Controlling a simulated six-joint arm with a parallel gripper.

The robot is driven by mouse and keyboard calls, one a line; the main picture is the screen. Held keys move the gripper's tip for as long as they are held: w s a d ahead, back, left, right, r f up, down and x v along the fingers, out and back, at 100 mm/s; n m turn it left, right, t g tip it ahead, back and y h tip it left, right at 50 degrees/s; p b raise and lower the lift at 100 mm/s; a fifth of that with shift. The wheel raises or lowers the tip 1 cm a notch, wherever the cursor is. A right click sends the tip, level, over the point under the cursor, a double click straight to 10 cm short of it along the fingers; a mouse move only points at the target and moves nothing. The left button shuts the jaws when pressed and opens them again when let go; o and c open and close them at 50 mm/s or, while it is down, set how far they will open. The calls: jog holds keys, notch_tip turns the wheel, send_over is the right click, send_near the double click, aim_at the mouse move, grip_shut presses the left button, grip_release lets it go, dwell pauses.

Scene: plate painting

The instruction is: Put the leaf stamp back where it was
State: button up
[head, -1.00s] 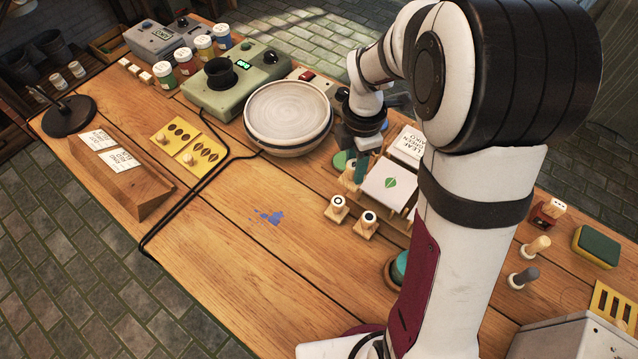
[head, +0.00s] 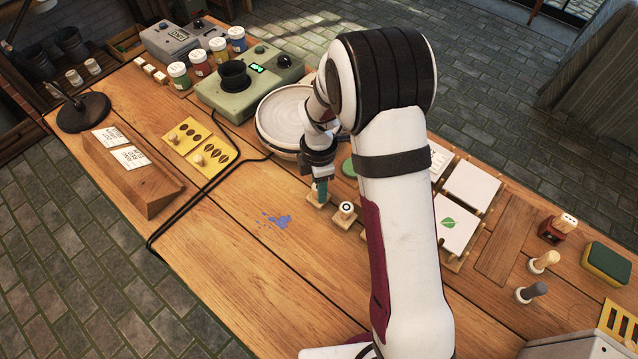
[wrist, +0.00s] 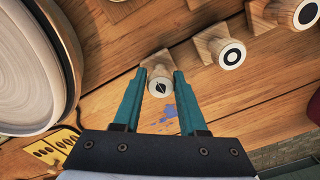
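The leaf stamp (wrist: 160,80), a pale wooden block and knob with a dark leaf mark on the knob's end, is between my gripper's teal fingers (wrist: 160,72). In the head view my gripper (head: 320,183) points down at the stamp (head: 317,200), at the left end of the stamp row. The stamp is on the table or just above it; I cannot tell which. The ring-marked stamp (head: 347,210) stands to its right, apart from it, and also shows in the wrist view (wrist: 232,55).
Another stamp (wrist: 300,14) stands farther right in the wrist view. The round wheel (head: 290,112) is behind my gripper. A blue paint smear (head: 276,220) lies left of the row, on bare table. White tiles (head: 470,185), one with a green leaf (head: 447,223), lie right of my arm.

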jog(key=o, duration=0.3)
jog(key=shift+r, duration=0.1)
jog(key=s+r+m, duration=0.3)
jog(key=r, duration=1.2)
jog(key=s+d+r+m+y, duration=0.1)
jog(key=s+m, duration=1)
jog(key=s+d+r+m, duration=0.1)
jog(key=s+r+m, duration=0.1)
jog(key=s+m, duration=0.9)
jog(key=shift+s+d+r+m+y, duration=0.2)
jog(key=shift+s+m+y, duration=0.2)
jog(key=shift+s, duration=0.2)
